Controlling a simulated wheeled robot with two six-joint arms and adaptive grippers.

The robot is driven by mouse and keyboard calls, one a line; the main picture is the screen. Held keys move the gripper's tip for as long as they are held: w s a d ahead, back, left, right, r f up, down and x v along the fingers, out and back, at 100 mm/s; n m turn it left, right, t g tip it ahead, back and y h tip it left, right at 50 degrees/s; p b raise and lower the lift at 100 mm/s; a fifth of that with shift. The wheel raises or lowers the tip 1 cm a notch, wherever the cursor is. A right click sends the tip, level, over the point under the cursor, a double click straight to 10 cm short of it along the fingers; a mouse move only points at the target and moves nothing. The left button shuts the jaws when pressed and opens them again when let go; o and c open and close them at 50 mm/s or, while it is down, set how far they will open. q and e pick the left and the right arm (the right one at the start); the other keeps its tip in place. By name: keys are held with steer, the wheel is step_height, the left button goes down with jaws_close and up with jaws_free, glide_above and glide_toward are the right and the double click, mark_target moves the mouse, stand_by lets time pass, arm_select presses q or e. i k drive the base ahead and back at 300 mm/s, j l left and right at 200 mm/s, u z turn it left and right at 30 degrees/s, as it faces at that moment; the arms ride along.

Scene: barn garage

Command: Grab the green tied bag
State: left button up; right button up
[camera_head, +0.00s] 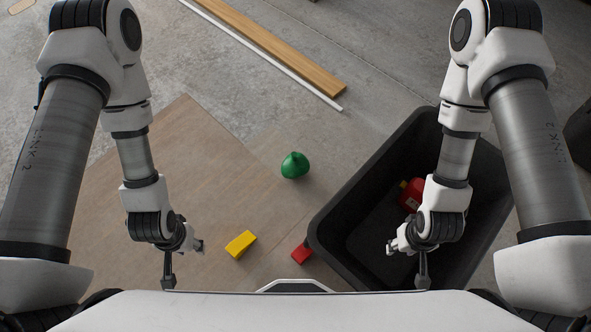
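The green tied bag (295,165) sits on the brown board on the floor, left of the black bin, with its tied top pointing up. My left gripper (185,268) hangs low at the left, to the left of and nearer than the bag, and apart from it. My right gripper (407,265) hangs over the near part of the black bin, to the right of and nearer than the bag. Neither gripper touches the bag. Both grippers are small in the view, and their finger opening is hard to make out.
The black bin (352,187) holds a red object (412,194), partly hidden by my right arm. A yellow block (240,244) and a red block (301,253) lie near the bag. A wooden plank (270,42) and a white strip (262,55) lie behind. The brown board (150,180) is mostly clear.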

mark_target(296, 165)
steer(key=k+j+z, duration=0.25)
steer(key=j, duration=0.25)
steer(key=k+j+z, duration=0.25)
steer(key=j, duration=0.25)
steer(key=k+j+z, duration=0.25)
steer(key=j+z, duration=0.2)
steer(key=j, duration=0.35)
steer(key=j+z, duration=0.2)
steer(key=j, duration=0.3)
steer(key=k+j+z, duration=0.2)
steer(key=j, duration=0.3)
steer(key=j+z, duration=0.2)
steer(key=j, duration=0.35)
steer(key=k+j+z, duration=0.2)
steer(key=j, duration=0.3)
steer(key=i+j+z, duration=0.1)
steer(key=j+z, duration=0.35)
steer(key=j, duration=0.65)
steer(key=j+z, duration=0.45)
steer(key=j, duration=0.6)
steer(key=i+j+z, duration=0.75)
steer(key=i+j, duration=0.15)
steer(key=i+j+z, duration=0.15)
steer(key=i+l, duration=0.05)
